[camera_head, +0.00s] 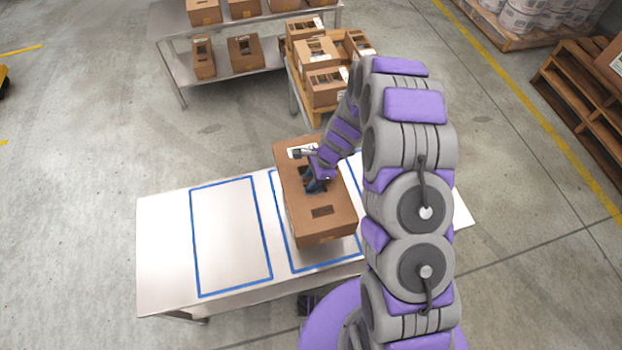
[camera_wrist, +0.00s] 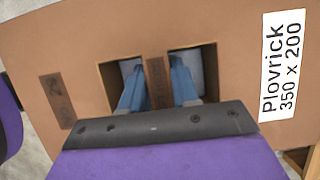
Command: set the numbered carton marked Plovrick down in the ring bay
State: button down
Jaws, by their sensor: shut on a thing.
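The brown carton (camera_head: 322,228) hangs in my gripper over the middle blue-outlined bay (camera_head: 293,268) of a pale table. It appears a little above the tabletop. In the wrist view the carton (camera_wrist: 75,50) has a white label reading "Plovrick 350 x 200" (camera_wrist: 283,65). My gripper (camera_head: 317,184) is shut on the carton: its two blue fingers (camera_wrist: 157,85) reach into two square slots, one on each side of a narrow strip. The left blue-outlined bay (camera_head: 194,240) is empty. A third outline at right (camera_head: 356,170) is mostly hidden by my arm. I see no ring mark on any bay.
The pale table (camera_head: 160,250) is bare at its left end. Behind it, a wooden stand (camera_head: 296,95) holds several cartons. A metal shelf (camera_head: 260,72) at the back holds more. Wooden pallets (camera_head: 575,85) stand at the right.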

jog(key=shift+f, duration=0.2)
notch_tip(320, 180, down, 11)
jog(key=b, duration=0.4)
dwell(1.3)
jog(key=shift+f, duration=0.25)
dwell(0.4)
jog(key=c, duration=0.8)
grip_release()
jog(key=shift+o, duration=0.2)
jog(key=shift+r, duration=0.1)
jog(key=p+v, duration=0.3)
jog(key=v, duration=1.4)
jog(key=shift+w+p, duration=0.1)
jog(key=shift+p, duration=0.25)
